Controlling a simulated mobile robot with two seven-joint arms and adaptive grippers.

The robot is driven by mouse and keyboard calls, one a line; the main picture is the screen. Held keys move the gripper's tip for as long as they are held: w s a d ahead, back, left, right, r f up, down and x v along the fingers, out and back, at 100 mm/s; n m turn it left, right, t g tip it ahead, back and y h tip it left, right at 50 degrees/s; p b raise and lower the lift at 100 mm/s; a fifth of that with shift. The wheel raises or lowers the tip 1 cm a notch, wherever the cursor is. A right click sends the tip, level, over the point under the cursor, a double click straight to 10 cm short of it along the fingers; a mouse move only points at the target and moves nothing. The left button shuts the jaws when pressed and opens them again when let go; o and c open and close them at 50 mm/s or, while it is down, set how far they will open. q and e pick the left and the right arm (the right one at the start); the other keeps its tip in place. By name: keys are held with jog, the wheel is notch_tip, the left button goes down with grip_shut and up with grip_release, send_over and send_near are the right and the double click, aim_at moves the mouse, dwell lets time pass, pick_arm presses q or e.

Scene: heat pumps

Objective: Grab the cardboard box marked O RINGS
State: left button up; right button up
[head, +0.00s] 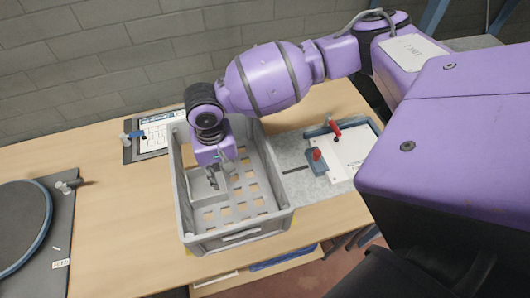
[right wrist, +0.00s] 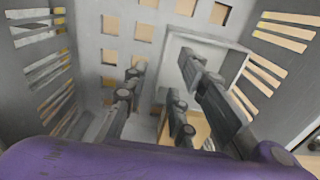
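My right gripper (head: 221,176) reaches down into a grey crate (head: 240,236) on the table. In the right wrist view its fingers (right wrist: 163,90) are apart with nothing seen between their tips. A smaller pale grey open bin (head: 202,187) stands inside the crate beside the fingers; it also shows in the right wrist view (right wrist: 222,52). A tan, cardboard-coloured surface (right wrist: 201,128) shows behind the fingers, partly hidden by them. No O RINGS marking is readable, so I cannot tell whether it is that box. My left gripper is not in view.
The crate has slotted walls and a floor with square holes. Right of it lies a white plate with red clamps (head: 345,146). A framed sheet (head: 155,135) lies behind left, and a dark round disc (head: 22,222) at far left. The table between disc and crate is clear.

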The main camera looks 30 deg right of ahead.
notch_tip(320, 180, down, 3)
jog(key=shift+s+r, duration=0.1)
jog(key=shift+c, duration=0.9)
grip_shut()
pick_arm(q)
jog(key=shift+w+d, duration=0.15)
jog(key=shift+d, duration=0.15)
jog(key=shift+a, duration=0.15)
